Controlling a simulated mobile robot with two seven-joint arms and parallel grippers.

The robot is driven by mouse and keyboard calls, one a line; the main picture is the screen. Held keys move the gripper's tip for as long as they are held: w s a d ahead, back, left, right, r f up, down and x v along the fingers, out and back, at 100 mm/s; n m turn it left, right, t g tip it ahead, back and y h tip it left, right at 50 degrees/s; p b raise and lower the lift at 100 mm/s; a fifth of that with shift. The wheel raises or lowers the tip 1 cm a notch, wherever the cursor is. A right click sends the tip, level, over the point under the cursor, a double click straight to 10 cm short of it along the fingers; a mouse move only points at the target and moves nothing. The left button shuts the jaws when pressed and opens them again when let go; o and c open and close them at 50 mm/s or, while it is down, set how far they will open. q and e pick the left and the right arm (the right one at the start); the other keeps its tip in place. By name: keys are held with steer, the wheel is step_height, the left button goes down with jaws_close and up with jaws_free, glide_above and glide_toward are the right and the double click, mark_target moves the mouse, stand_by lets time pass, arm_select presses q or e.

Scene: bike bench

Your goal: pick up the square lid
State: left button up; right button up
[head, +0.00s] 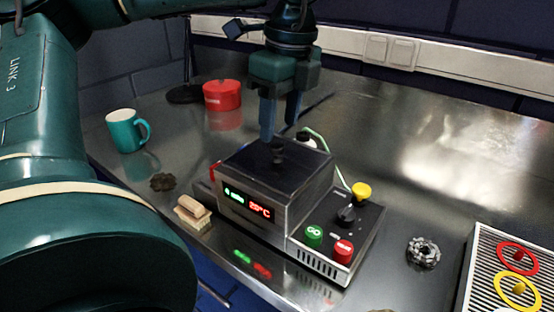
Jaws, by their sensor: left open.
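The square lid (263,168) is dark, with a small black knob (277,152) on top. It sits on the box-shaped heater unit (262,214), whose display reads about 20°C. My left gripper (281,138) points down over the lid with its two fingers apart. The fingertips are close to the knob, one on each side of it in the picture. I cannot tell whether they touch it. My right gripper is not in view.
A teal mug (127,131), red tin (222,95), wooden brush (192,212), sprocket (424,252) and ribbed tray (479,269) stand around. The bench at right-back is clear.

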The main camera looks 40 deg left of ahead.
mark_target(277, 144)
arm_select(q)
steer(key=shift+s+a+f, duration=0.15)
steer(key=shift+f, duration=1.75)
steer(key=shift+c, duration=0.4)
jaws_close()
